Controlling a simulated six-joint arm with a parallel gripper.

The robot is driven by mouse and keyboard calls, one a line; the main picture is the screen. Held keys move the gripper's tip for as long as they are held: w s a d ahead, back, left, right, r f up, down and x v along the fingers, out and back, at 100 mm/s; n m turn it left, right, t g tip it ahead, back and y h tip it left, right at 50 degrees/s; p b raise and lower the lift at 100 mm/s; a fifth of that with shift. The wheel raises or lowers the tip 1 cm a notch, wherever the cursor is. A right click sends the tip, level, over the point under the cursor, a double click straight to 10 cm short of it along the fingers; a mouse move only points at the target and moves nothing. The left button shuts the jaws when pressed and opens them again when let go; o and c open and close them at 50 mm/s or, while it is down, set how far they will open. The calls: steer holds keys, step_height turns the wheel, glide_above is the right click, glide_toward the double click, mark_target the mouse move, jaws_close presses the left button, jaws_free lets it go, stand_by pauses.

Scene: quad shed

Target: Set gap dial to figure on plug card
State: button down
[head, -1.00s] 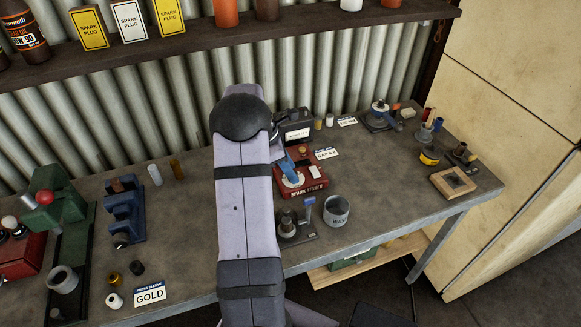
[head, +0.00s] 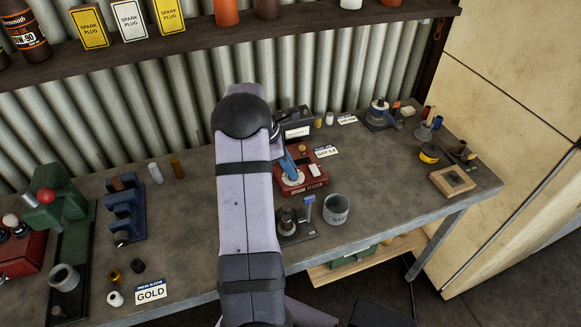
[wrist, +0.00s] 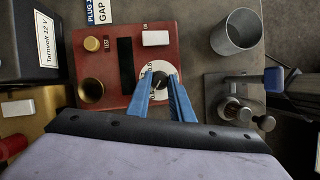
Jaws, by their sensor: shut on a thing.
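The red spark tester (head: 303,182) lies on the bench; it also fills the upper middle of the wrist view (wrist: 98,58). Its gap dial (wrist: 148,82) is a white disc with small figures and a black knob (wrist: 160,81) at its centre. My gripper (wrist: 163,88) has blue fingers, shut on the knob, one each side. The fingers hide part of the disc, and I cannot tell which figure the knob points to. The plug card (head: 327,152) stands behind the tester and seems to read GAP 0.8, though small; the wrist view cuts it off after GAP.
The tester also has a brass button (wrist: 92,44), a brass socket (wrist: 91,90), a dark display and a white switch (wrist: 155,38). A metal cup (wrist: 237,32) and a fixture with metal posts (wrist: 232,108) stand close on the right. A black battery box (head: 297,128) stands behind.

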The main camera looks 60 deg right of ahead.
steer(key=m, duration=0.2)
steer(key=m+y+p, duration=0.1)
steer(key=m, duration=0.1)
steer(key=m+y, duration=0.1)
steer(key=m, duration=0.1)
steer(key=shift+d+m+g+p, duration=0.3)
steer(key=m+y, duration=0.1)
steer(key=m, duration=0.2)
steer(key=shift+d+m+y, duration=0.15)
steer(key=shift+m+y, duration=0.15)
steer(key=shift+y, duration=0.1)
steer(key=shift+m+y+p, duration=0.35)
steer(key=shift+m+y, duration=0.15)
steer(key=shift+m, duration=0.8)
steer(key=shift+d+m+t, duration=0.1)
steer(key=shift+m+t, duration=0.4)
steer(key=shift+m, duration=0.3)
steer(key=c, duration=1.6)
jaws_free()
steer(key=shift+o, duration=0.2)
steer(key=shift+n, duration=0.4)
